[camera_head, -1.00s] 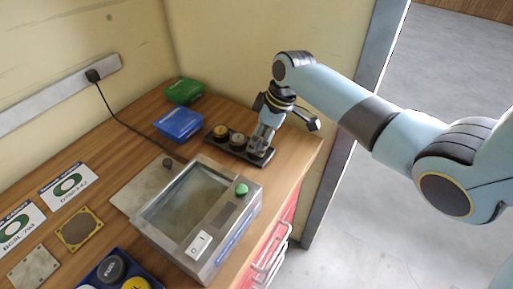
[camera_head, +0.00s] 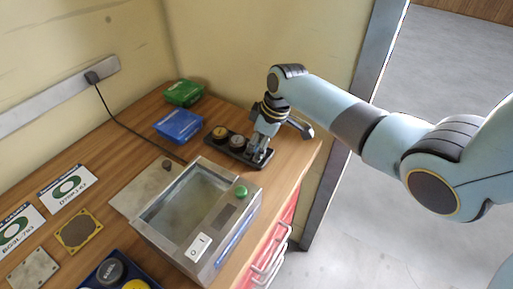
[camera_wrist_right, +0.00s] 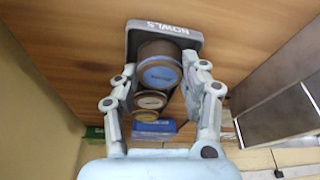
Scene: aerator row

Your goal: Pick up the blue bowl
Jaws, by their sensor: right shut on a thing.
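The blue bowl (camera_wrist_right: 160,74) is a short round piece with a brown side and a blue face. It is at the end of the bowls tray (camera_wrist_right: 186,36) in the right wrist view. My right gripper (camera_wrist_right: 165,82) has a finger on each side of it and is shut on it. In the head view the right gripper (camera_head: 257,152) reaches down to the near end of the dark tray (camera_head: 228,151) and largely hides the blue bowl. The bowl appears still at tray level. My left gripper is not in view.
A gold-topped bowl (camera_head: 220,132) and a pale-topped bowl (camera_head: 237,141) stand in the same tray. Blue (camera_head: 180,125) and green (camera_head: 183,93) boxes lie behind. A glass-topped machine (camera_head: 190,210) with a green button stands in front. The wall is close behind.

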